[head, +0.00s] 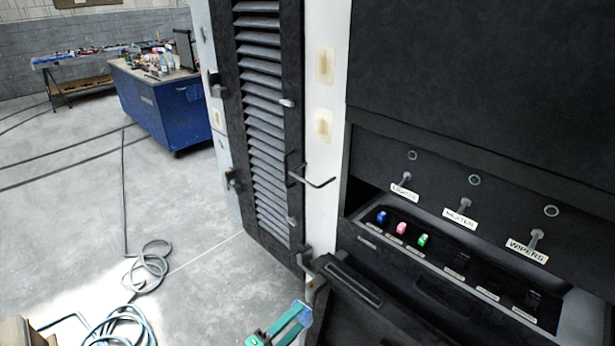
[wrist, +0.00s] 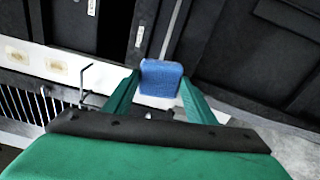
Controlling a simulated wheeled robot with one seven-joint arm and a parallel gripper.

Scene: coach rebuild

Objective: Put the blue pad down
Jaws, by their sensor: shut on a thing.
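The blue pad (wrist: 161,78) is a small blue block in the wrist view, held between the two green fingers of my gripper (wrist: 158,88). My gripper is shut on it. In the wrist view dark panels lie behind the pad. I cannot tell whether the pad touches any surface.
A louvred door (head: 262,120) with a bent handle (head: 312,180) stands left of the cabinet. A blue workbench (head: 160,105) stands far left. Coiled hose (head: 150,265) lies on the open floor.

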